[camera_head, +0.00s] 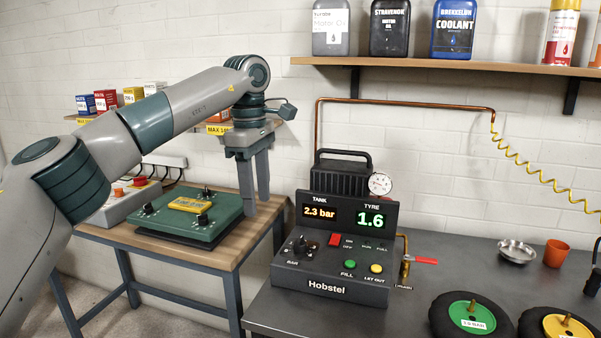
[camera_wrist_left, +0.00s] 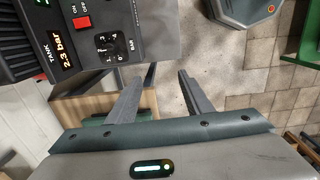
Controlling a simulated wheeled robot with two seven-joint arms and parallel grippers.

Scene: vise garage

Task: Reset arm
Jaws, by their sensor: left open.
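My left arm comes in from the left in the head view. Its gripper (camera_head: 256,205) points down with two grey fingers apart and nothing between them. It hangs over the right end of the small wooden-topped bench (camera_head: 231,249), left of the black Hobstel console (camera_head: 331,277). In the left wrist view the open fingers (camera_wrist_left: 167,70) show with a gap between them, and the console (camera_wrist_left: 130,22) is at the upper left. My right gripper is not in view.
A green box with knobs (camera_head: 155,225) lies on the wooden bench. Two wheels (camera_head: 470,322) and a metal bowl (camera_head: 516,252) with an orange cup (camera_head: 556,253) are on the dark workbench (camera_head: 440,262). A shelf (camera_head: 450,66) with bottles hangs above.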

